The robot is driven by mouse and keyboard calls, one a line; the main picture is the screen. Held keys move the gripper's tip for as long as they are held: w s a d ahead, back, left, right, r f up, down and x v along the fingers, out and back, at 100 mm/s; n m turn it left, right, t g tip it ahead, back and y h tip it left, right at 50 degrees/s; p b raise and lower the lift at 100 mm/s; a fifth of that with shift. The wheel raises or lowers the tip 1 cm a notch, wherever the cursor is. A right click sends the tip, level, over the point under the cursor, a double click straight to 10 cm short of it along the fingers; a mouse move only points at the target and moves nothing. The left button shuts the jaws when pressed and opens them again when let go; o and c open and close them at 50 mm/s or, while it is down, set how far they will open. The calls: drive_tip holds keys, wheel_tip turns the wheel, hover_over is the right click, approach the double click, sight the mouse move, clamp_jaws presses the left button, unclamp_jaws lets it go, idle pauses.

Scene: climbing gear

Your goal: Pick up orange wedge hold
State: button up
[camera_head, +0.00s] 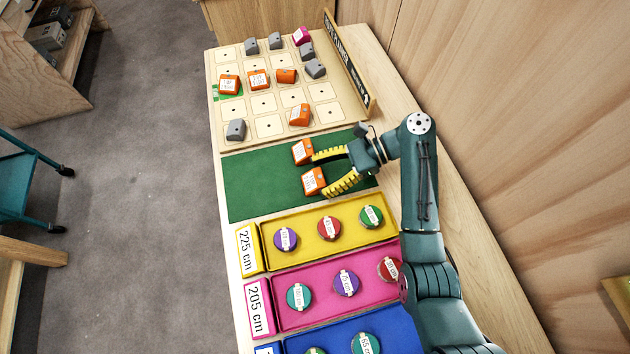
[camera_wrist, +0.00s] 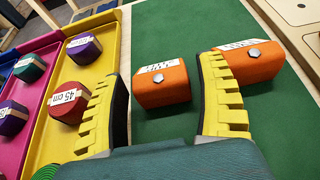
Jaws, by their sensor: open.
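Two orange wedge holds with white labels lie on the green mat (camera_head: 255,185). The nearer orange wedge hold (camera_head: 314,181) lies at the mouth of my gripper (camera_head: 320,174); in the wrist view this hold (camera_wrist: 161,86) shows between the two yellow-ribbed fingers, with gaps visible on both sides. The other orange wedge hold (camera_head: 303,151) is by the tip of the upper finger; in the wrist view it (camera_wrist: 253,64) is outside the right finger, which partly covers it. My gripper is open and empty. I cannot tell its exact height above the mat.
Behind the mat, a wooden board (camera_head: 265,127) carries more orange holds (camera_head: 300,115), several grey holds (camera_head: 236,130) and a pink hold (camera_head: 301,36). A black sign (camera_head: 347,65) stands along its right edge. A yellow tray (camera_head: 300,256) and pink tray (camera_head: 325,311) hold round labelled holds. The mat's left part is clear.

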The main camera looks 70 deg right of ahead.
sight(307, 184)
drive_tip(key=b+x, duration=0.1)
drive_tip(key=x, duration=0.3)
drive_tip(key=shift+a+f, duration=0.15)
drive_tip(key=shift+s, duration=0.1)
drive_tip(key=c, duration=1)
